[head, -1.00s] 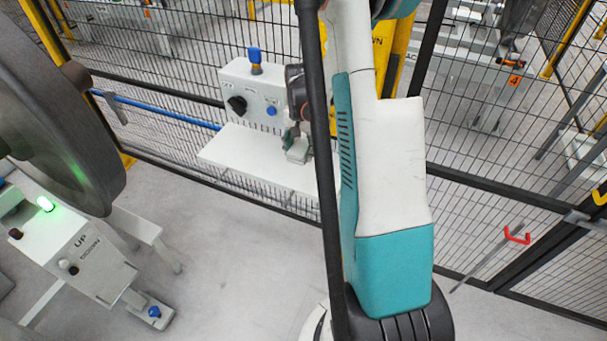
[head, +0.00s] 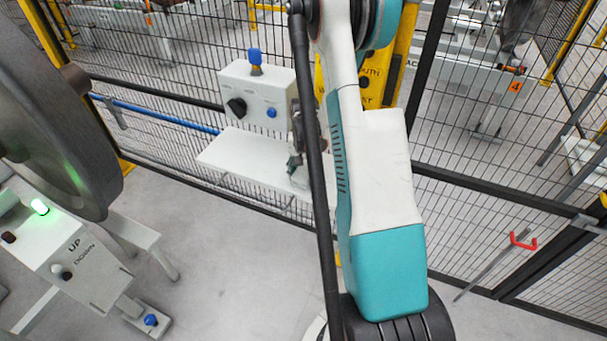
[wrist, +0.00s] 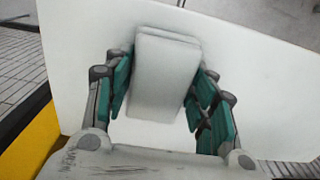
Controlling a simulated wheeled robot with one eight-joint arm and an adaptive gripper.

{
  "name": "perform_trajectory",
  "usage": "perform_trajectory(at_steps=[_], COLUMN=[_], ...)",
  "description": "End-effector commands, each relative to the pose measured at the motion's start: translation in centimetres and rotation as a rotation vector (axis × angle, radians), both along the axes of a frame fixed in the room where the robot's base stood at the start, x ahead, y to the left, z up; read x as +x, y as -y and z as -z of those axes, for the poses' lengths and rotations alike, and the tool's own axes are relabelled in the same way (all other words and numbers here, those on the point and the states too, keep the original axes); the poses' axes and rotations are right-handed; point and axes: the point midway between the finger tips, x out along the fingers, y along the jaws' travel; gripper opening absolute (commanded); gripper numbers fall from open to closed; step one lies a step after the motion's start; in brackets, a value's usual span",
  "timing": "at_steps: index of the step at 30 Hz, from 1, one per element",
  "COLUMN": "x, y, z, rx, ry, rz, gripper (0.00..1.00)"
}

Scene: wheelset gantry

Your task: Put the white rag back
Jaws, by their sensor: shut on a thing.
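The white rag (wrist: 165,78) looks like a folded, block-shaped white pad. In the wrist view it sits between the teal finger pads of my gripper (wrist: 162,92), which is shut on it. A white shelf (wrist: 255,75) lies behind and beneath the rag there; I cannot tell whether they touch. In the head view my gripper (head: 295,162) is over the right part of the white shelf (head: 238,155), partly hidden by my arm. The rag is hard to make out against the shelf there.
A control box (head: 257,97) with a blue switch and black knob stands behind the shelf. A mesh fence (head: 180,60) runs behind. A large grey wheel (head: 50,120) and a UP/DOWN console (head: 80,262) stand at left. A red hook (head: 522,240) is at right.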

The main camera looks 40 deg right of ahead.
Motion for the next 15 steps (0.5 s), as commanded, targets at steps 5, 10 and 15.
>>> perform_trajectory(at_steps=[5,10,15], x=[0.0,0.01,0.02], y=[0.0,0.01,0.0], z=[0.16,0.21,0.19], rx=[0.0,0.0,0.0], ry=[0.0,0.0,0.0], rz=[0.0,0.0,0.0], gripper=[0.21,0.71,0.71])
